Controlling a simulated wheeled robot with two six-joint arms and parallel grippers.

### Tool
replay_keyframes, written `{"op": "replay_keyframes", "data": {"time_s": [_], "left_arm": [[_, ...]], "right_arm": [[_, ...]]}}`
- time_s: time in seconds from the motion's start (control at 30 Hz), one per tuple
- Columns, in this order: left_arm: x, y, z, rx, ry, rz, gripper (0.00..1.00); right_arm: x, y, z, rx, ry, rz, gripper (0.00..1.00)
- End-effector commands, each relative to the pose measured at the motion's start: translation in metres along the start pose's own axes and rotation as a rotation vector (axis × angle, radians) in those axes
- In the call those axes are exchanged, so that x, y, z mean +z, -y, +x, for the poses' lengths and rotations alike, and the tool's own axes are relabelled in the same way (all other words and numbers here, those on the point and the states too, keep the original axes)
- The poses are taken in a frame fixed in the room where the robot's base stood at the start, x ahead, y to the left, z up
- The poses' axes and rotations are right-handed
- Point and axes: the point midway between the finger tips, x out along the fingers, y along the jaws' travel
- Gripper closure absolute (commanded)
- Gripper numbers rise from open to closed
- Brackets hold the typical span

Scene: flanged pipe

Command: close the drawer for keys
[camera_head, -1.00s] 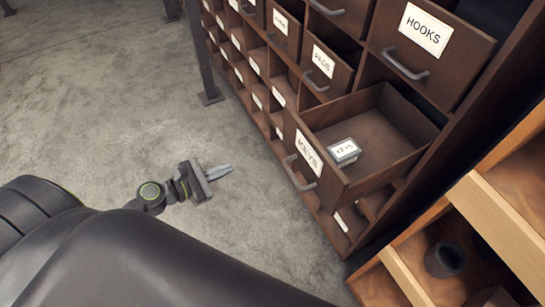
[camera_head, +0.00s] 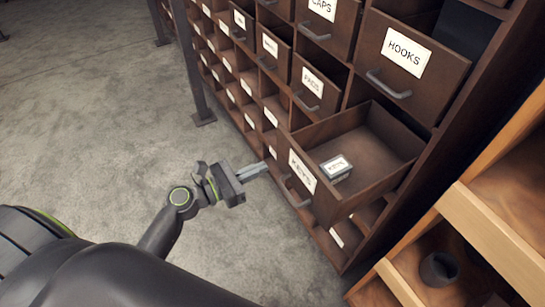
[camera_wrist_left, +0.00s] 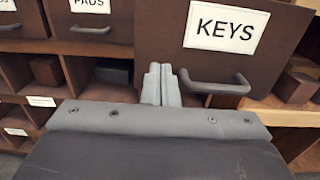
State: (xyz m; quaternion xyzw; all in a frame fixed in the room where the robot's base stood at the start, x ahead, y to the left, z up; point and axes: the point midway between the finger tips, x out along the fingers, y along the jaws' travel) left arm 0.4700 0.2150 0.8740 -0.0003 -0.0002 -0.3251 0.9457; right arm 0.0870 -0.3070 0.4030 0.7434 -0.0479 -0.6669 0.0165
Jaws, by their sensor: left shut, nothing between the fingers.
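The drawer labelled KEYS (camera_head: 318,184) is pulled out of the dark wooden cabinet. A small box with a KEYS label (camera_head: 336,168) lies inside it. The drawer's grey handle (camera_head: 294,188) is on its front, and the drawer front also shows in the left wrist view (camera_wrist_left: 160,30). My left gripper (camera_head: 262,169) is shut and empty, with its fingers pointing at the drawer front near the handle. In the left wrist view the fingertips (camera_wrist_left: 161,68) are just left of the handle (camera_wrist_left: 213,87). I cannot tell whether they touch the front. My right gripper is not in view.
Other labelled drawers, such as HOOKS (camera_head: 410,65) and PADS (camera_head: 315,88), sit above and to the left, several partly open. A light wooden shelf (camera_head: 490,235) stands at the right. The concrete floor (camera_head: 90,130) at the left is clear.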

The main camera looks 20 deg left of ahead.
Motion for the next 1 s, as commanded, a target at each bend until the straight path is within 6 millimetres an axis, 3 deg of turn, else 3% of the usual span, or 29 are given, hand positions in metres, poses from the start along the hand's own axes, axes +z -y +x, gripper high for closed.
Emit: {"op": "replay_keyframes", "data": {"time_s": [0.1,0.3,0.83,1.0], "left_arm": [[0.004,0.0,0.023,0.0,0.003,-0.003,1.0],[0.001,0.0,0.043,-0.001,0.0,-0.001,1.0],[0.0,0.0,0.049,0.0,0.0,0.0,1.0],[0.001,0.0,0.065,-0.001,0.002,0.0,1.0]], "right_arm": [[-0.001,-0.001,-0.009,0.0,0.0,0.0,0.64],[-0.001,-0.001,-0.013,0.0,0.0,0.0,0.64],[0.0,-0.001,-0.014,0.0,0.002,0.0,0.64],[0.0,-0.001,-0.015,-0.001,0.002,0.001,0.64]]}}
